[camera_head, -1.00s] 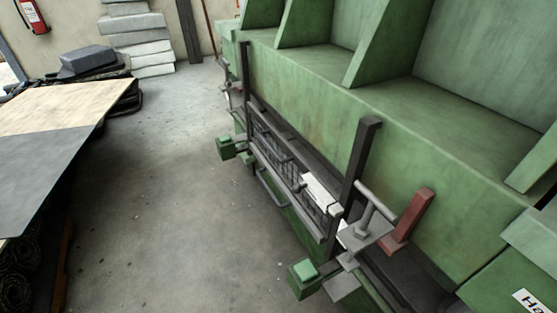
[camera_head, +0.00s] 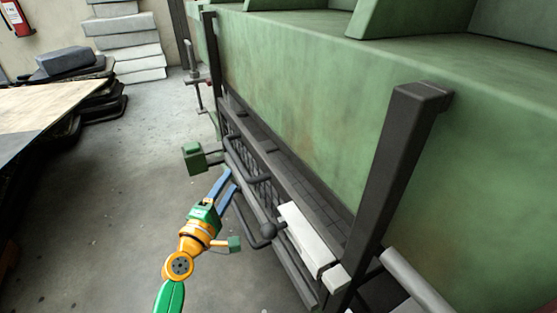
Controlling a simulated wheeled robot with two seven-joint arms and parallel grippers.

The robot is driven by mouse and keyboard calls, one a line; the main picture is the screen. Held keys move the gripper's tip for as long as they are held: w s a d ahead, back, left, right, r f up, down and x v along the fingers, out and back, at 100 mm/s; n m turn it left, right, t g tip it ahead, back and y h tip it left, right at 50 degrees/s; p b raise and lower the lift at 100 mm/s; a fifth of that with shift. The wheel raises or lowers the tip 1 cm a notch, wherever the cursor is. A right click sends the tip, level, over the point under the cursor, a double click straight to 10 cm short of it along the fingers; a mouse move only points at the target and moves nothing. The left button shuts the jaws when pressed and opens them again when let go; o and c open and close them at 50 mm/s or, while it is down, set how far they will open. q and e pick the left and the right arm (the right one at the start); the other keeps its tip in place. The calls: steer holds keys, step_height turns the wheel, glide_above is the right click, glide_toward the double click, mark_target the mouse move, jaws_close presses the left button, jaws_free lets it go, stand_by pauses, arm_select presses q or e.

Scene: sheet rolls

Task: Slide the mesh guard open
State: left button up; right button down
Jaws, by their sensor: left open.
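The mesh guard (camera_head: 270,192) is a dark framed wire grid low on the front of the green machine (camera_head: 290,95), between two dark posts. A dark bent tube handle (camera_head: 246,174) stands out from its front. My left gripper (camera_head: 229,180) has blue fingers, spread open and empty, pointing up and away towards the guard. The fingertips are close to the handle; I cannot tell whether they touch it. My right gripper is not in view.
The near dark post (camera_head: 392,165) stands at the guard's right end. A green box (camera_head: 194,158) juts out at the left.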

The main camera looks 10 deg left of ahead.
mark_target(237, 156)
arm_select(q)
steer(key=shift+n+t+h, duration=0.3)
steer(key=shift+t, duration=0.1)
steer(key=shift+w+d+r+b, duration=0.2)
steer(key=shift+w+r, duration=0.4)
steer(key=shift+w, duration=0.55)
steer(key=shift+w+d+r+b, duration=0.2)
steer(key=shift+w+r, duration=0.35)
steer(key=shift+w, duration=0.6)
steer(key=shift+w+d+r+b, duration=0.1)
steer(key=shift+w+r+b, duration=0.1)
steer(key=shift+w+r, duration=0.7)
steer(key=shift+w+f, duration=0.2)
steer(key=shift+f, duration=0.1)
jaws_close()
steer(key=shift+r, duration=0.1)
